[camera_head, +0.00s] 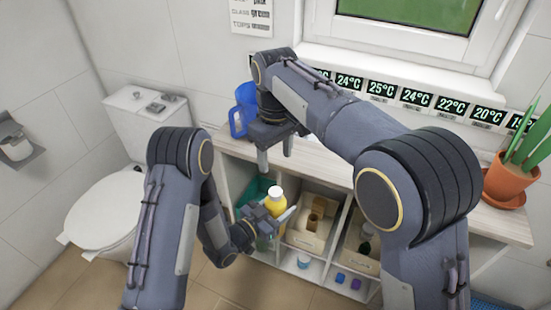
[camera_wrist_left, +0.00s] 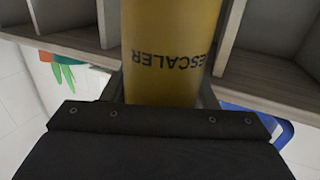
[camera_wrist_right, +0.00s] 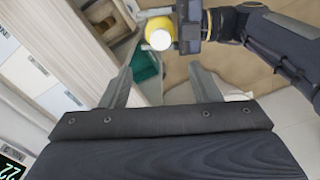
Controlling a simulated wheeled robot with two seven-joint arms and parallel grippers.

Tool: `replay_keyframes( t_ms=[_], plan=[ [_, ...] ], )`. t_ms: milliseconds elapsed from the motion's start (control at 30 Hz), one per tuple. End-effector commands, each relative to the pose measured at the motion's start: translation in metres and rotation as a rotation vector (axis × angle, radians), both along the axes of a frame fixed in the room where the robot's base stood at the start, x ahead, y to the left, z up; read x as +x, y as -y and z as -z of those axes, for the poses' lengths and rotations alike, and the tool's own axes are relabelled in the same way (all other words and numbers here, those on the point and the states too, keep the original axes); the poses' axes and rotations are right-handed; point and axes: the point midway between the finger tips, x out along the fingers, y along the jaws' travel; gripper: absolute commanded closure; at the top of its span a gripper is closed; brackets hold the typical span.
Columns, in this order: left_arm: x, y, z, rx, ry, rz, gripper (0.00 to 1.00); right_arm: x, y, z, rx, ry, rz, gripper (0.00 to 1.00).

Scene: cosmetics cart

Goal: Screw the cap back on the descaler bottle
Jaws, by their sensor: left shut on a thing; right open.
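The yellow descaler bottle (camera_head: 275,206) is in front of the cart's shelves, roughly upright, with a white top (camera_head: 277,192). I cannot tell whether this white top is a seated cap. My left gripper (camera_head: 270,216) is shut on the bottle; the left wrist view shows the yellow body (camera_wrist_left: 168,40) with upside-down lettering between the fingers. My right gripper (camera_head: 275,153) is open and empty, pointing down above the bottle and apart from it. In the right wrist view, the bottle's white top (camera_wrist_right: 159,39) shows beyond the open fingers (camera_wrist_right: 160,85).
A blue jug (camera_head: 243,110) stands on the cart top (camera_head: 330,160) beside my right gripper. Cubbies below hold a teal bin (camera_head: 257,188) and wooden boxes (camera_head: 308,238). A potted plant (camera_head: 510,180) stands at the right end, and a toilet (camera_head: 105,205) at left.

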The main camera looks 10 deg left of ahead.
Motion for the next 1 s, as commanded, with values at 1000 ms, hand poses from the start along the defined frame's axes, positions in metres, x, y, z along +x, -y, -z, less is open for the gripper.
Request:
replay_keyframes(
  t_ms=[1000],
  plan=[
    [0.000, 0.000, -0.001, -0.001, 0.002, 0.000, 1.00, -0.056, 0.170, -0.034, 0.316, -0.002, 0.391, 0.44]
  ],
)
